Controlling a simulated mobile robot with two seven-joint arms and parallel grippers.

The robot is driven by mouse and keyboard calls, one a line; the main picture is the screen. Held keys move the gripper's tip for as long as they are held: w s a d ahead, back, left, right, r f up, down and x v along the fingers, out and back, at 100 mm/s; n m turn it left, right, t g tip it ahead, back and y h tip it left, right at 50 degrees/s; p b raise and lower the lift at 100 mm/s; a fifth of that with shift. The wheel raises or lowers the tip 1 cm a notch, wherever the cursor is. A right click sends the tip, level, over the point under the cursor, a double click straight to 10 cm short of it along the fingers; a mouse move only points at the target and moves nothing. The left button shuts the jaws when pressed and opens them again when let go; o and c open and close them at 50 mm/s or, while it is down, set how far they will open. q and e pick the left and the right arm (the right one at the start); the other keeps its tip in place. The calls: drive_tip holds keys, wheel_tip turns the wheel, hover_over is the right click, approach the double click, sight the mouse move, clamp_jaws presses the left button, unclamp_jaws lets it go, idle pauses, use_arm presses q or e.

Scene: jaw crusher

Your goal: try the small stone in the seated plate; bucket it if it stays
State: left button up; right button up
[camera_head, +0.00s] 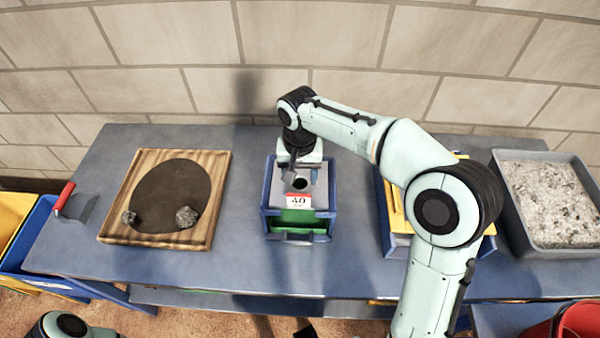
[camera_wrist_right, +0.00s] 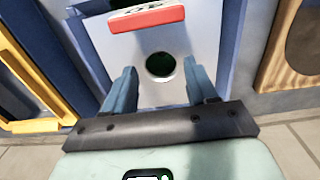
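The seated plate (camera_head: 318,187) is a grey plate with one round hole, in a blue box-like crusher with a red-and-white "40" tag (camera_head: 299,201) and green below. In the right wrist view the plate (camera_wrist_right: 160,92) shows its dark hole with a little green inside; no stone shows in it. My right gripper (camera_head: 302,173) is over the plate, and its fingers (camera_wrist_right: 161,85) are apart with nothing between them. A smaller stone (camera_head: 129,217) and a larger grey stone (camera_head: 186,216) lie at the front of a dark round pad on a wooden board. My left gripper is not visible.
The wooden board (camera_head: 218,170) is left of the crusher. A blue tray with yellow plates (camera_head: 396,218) is partly behind my right arm. A grey tray of gravel (camera_head: 550,205) stands at right. A red bucket (camera_head: 582,327) is at bottom right. A red-handled tool (camera_head: 64,196) lies at left.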

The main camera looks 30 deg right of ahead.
use_arm(q)
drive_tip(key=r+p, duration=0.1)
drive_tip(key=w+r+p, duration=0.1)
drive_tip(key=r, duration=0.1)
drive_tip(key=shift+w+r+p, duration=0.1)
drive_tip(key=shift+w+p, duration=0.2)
drive_tip(key=shift+p, duration=0.1)
use_arm(e)
wheel_tip(320, 180, up, 13)
drive_tip(key=shift+r, duration=0.2)
